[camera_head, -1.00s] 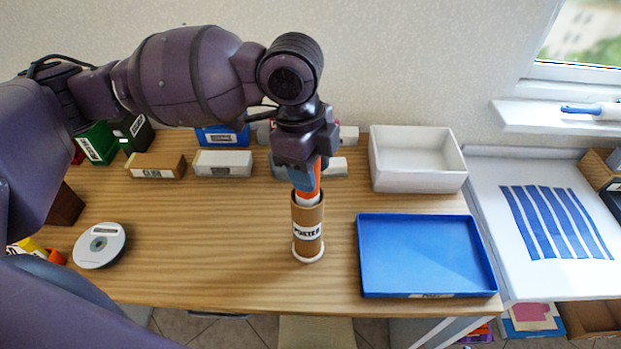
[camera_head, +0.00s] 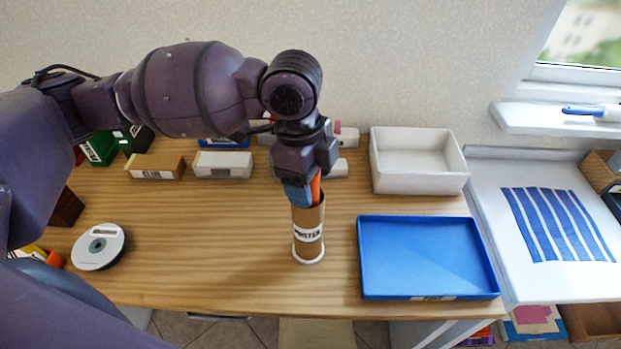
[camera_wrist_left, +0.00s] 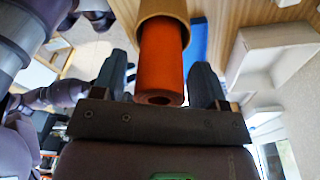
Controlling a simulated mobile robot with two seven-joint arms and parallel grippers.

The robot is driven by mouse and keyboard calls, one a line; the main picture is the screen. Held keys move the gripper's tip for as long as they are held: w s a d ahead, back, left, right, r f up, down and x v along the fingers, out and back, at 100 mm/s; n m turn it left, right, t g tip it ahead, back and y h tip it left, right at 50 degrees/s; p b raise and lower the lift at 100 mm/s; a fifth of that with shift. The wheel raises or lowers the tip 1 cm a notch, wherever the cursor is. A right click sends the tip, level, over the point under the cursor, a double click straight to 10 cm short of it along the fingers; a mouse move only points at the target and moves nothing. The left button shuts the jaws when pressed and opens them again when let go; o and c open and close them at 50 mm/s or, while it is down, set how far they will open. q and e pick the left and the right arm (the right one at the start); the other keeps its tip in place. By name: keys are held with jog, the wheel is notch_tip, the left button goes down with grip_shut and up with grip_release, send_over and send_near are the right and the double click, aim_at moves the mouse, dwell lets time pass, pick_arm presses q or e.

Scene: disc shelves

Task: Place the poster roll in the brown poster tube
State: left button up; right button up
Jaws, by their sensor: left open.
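The brown poster tube (camera_head: 309,222) stands upright on the wooden table, with a "POSTER" label and a white base. The orange poster roll (camera_head: 316,187) sticks up out of its top, with its lower part hidden inside the tube. In the left wrist view, the roll (camera_wrist_left: 162,65) runs into the mouth of the tube (camera_wrist_left: 163,9). My left gripper (camera_head: 301,193) is above the tube mouth, around the roll's upper end. In the wrist view its two fingers (camera_wrist_left: 158,82) are apart, with gaps on both sides of the roll. My right gripper is not seen.
A blue tray (camera_head: 425,258) lies right of the tube, with a white bin (camera_head: 418,183) behind it. Small boxes (camera_head: 222,164) line the back.

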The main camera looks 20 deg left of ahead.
pick_arm(q)
jog(key=r, duration=0.3)
jog(key=a+r+p, duration=0.1)
jog(key=r, duration=0.6)
jog(key=shift+w+a, duration=0.15)
jog(key=shift+a, duration=0.05)
jog(key=shift+a+r, duration=0.1)
jog(key=shift+r, duration=0.55)
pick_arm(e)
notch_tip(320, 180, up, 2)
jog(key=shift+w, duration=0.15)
